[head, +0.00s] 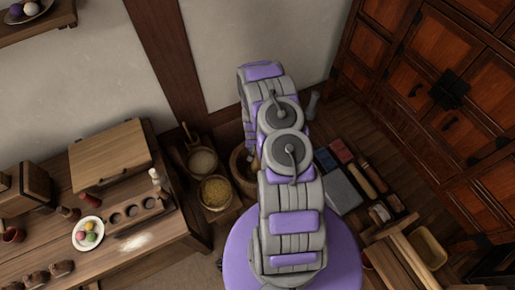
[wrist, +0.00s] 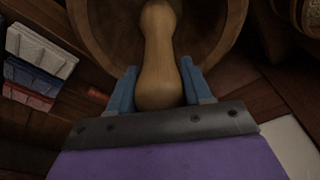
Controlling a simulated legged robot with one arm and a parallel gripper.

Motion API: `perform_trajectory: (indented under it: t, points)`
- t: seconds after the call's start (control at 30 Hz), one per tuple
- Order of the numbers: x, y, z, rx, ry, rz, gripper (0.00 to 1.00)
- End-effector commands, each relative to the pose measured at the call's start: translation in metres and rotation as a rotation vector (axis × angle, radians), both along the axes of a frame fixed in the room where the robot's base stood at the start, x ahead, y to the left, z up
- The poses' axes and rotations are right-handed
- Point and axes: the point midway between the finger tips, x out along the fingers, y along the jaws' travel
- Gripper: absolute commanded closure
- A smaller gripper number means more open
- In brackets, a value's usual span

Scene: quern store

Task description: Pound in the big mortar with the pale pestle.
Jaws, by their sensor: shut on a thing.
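The pale wooden pestle (wrist: 160,60) is between the blue fingers of my gripper (wrist: 160,90) in the wrist view, and my gripper is shut on it. Its far end reaches over or into the round opening of the big wooden mortar (wrist: 92,30). I cannot tell whether it touches the mortar's bottom. In the head view the mortar (head: 239,181) stands on the floor by the wall, partly hidden behind my arm. My gripper is mostly hidden there by the arm.
Two containers, one with pale meal (head: 203,161) and one with yellow grain (head: 215,191), stand left of the mortar. A wooden table (head: 150,250) is at left, a cabinet (head: 440,90) at right.

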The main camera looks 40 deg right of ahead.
Motion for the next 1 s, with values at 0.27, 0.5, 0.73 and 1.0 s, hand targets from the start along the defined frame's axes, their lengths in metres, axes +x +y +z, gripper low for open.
perform_trajectory:
  t: [0.27,0.5,0.73,1.0]
  points:
    - [0.001,0.000,-0.015,-0.001,-0.001,-0.001,0.93]
    - [0.000,0.000,-0.020,-0.001,-0.001,-0.001,0.93]
    - [0.001,-0.001,-0.017,-0.001,-0.001,-0.001,0.94]
    - [0.000,0.000,0.029,-0.002,-0.002,-0.002,0.94]
